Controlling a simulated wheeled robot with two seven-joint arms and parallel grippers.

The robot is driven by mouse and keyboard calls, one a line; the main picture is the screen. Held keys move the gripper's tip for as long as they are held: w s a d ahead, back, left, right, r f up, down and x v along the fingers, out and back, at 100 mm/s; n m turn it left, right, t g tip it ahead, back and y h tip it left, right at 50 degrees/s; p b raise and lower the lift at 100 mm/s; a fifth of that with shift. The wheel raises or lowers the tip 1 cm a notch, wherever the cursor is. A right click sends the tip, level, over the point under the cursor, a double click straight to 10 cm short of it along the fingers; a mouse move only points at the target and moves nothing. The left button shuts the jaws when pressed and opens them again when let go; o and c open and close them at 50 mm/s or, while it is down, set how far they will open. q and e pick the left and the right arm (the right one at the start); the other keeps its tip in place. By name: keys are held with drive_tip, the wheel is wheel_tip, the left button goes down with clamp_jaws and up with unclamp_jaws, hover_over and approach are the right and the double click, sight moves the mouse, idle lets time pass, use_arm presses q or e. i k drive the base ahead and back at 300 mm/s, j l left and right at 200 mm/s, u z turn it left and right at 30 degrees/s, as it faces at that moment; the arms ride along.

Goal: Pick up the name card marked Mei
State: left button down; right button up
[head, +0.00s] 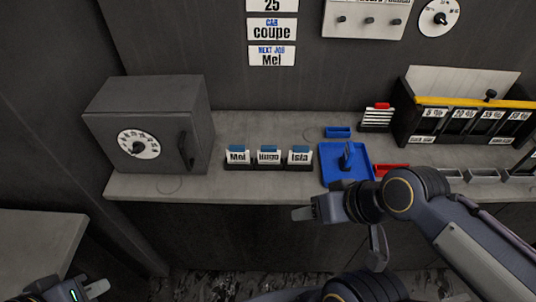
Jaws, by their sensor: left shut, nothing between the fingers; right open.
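The name card marked Mei (237,157) stands in a dark holder on the grey counter, at the left end of a row of three cards. The card marked Hugo (269,157) is in the middle and the card marked Isla (300,156) is at the right. Each has a blue piece behind its top edge. My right gripper (340,240) is open and empty, in front of the counter, lower right of the cards and apart from them. My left gripper (96,288) is shut and empty at the bottom left corner, far from the cards.
A grey safe-like box (150,125) with a dial stands left of the cards. A blue tray (335,180) with an upright tool is just right of them. A red tray (390,168) and a rack of labelled slots (465,122) are further right. A wall sign reads "Next job Mei" (271,56).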

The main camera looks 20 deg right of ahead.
sight(237, 153)
drive_tip(key=z, duration=0.45)
drive_tip(key=i+j, duration=0.2)
drive_tip(key=j, duration=0.15)
drive_tip(key=i+j+u, duration=0.1)
drive_tip(key=j, duration=0.25)
drive_tip(key=i+j, duration=0.25)
drive_tip(key=j+u, duration=0.05)
drive_tip(key=j, duration=0.05)
